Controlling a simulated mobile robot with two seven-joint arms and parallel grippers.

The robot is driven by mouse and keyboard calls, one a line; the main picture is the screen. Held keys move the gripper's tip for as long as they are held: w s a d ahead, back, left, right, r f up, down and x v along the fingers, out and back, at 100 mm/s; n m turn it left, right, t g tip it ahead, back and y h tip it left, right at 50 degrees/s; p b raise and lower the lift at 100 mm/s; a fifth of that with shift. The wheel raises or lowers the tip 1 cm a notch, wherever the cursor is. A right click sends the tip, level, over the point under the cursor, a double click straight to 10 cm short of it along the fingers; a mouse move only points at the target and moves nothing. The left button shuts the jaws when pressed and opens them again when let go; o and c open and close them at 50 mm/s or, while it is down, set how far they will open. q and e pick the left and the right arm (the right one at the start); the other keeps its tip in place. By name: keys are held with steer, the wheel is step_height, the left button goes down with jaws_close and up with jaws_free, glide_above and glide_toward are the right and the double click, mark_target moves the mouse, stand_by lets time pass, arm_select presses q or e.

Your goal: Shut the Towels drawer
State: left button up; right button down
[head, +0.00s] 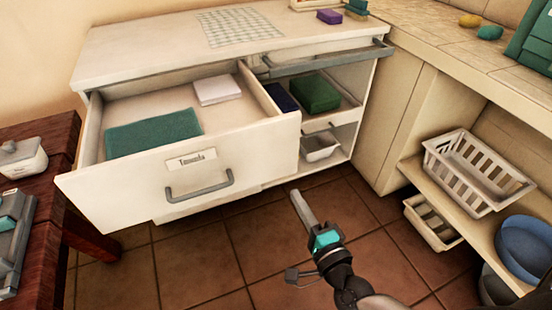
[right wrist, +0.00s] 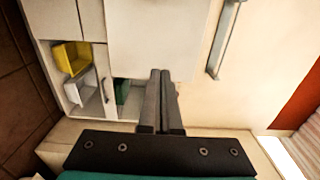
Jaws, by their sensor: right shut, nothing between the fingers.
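The Towels drawer (head: 232,156) is pulled well out of the white cabinet in the head view, with a label and a grey bar handle (head: 200,190) on its front. A teal towel (head: 152,133) and a white folded cloth (head: 217,90) lie inside it. My right gripper (head: 297,194) is shut and empty, in front of the cabinet just right of the drawer front's right end, apart from the handle in the picture. In the right wrist view its closed fingers (right wrist: 160,75) point toward the cabinet, with the bar handle (right wrist: 224,38) to their right. My left gripper is out of view.
An open compartment right of the drawer holds a green towel (head: 316,92); a white bin (head: 320,147) sits below. A wooden table (head: 45,190) stands at left. A shelf at right holds a white basket (head: 475,172) and blue basin (head: 527,248). Tiled floor before the drawer is clear.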

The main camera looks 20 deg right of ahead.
steer(key=b, duration=0.2)
glide_toward(269, 152)
steer(key=w, duration=0.5)
steer(key=shift+w+f, duration=0.1)
steer(key=shift+w, duration=0.05)
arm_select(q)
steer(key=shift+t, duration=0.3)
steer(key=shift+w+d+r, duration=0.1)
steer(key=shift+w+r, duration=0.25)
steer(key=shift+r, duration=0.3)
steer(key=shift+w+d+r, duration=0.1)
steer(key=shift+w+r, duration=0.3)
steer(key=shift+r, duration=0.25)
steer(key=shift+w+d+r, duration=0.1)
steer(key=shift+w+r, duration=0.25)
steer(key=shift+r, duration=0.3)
arm_select(e)
steer(key=shift+w, duration=0.8)
